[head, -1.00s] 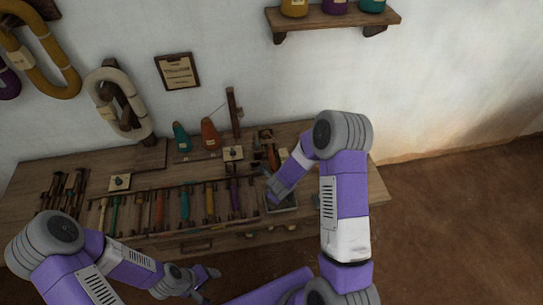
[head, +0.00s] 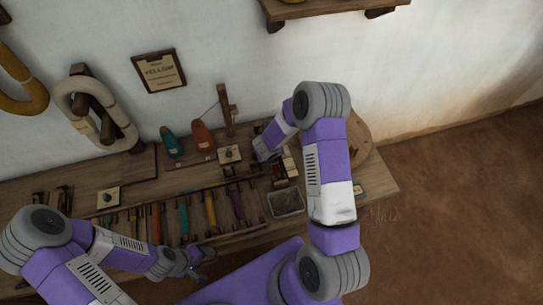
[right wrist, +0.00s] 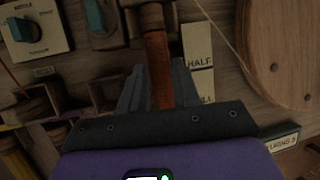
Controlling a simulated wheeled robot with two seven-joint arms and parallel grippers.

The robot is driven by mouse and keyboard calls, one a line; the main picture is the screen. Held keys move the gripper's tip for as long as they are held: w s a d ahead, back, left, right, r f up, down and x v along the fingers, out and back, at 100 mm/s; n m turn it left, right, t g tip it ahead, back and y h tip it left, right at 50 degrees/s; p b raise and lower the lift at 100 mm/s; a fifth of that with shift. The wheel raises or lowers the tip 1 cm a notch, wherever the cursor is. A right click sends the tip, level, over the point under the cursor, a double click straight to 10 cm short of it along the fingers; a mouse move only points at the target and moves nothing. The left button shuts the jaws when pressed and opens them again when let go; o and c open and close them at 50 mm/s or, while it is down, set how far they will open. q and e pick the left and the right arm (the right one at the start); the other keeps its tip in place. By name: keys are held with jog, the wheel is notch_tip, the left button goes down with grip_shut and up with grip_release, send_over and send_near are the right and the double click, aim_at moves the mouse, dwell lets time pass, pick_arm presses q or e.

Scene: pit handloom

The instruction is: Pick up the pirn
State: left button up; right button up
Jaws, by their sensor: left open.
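An orange-brown pirn (right wrist: 157,68) shows in the right wrist view, its upper end at a dark wooden holder. My right gripper (right wrist: 160,88) has one grey finger on each side of it; whether they touch it I cannot tell. In the head view my right gripper (head: 266,152) is over the back right of the bench, and the pirn there is mostly hidden behind it. My left gripper (head: 203,262) is open and empty in front of the bench's near edge.
A grey tray (head: 286,202) stands at the right. Teal (head: 171,143) and orange (head: 202,137) cones stand at the back. A round wooden board (head: 359,138) is behind my right arm.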

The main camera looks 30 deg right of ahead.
jog(key=x, duration=0.3)
jog(key=shift+f, duration=0.1)
jog(key=shift+c, duration=0.4)
grip_shut()
jog(key=shift+r, duration=0.2)
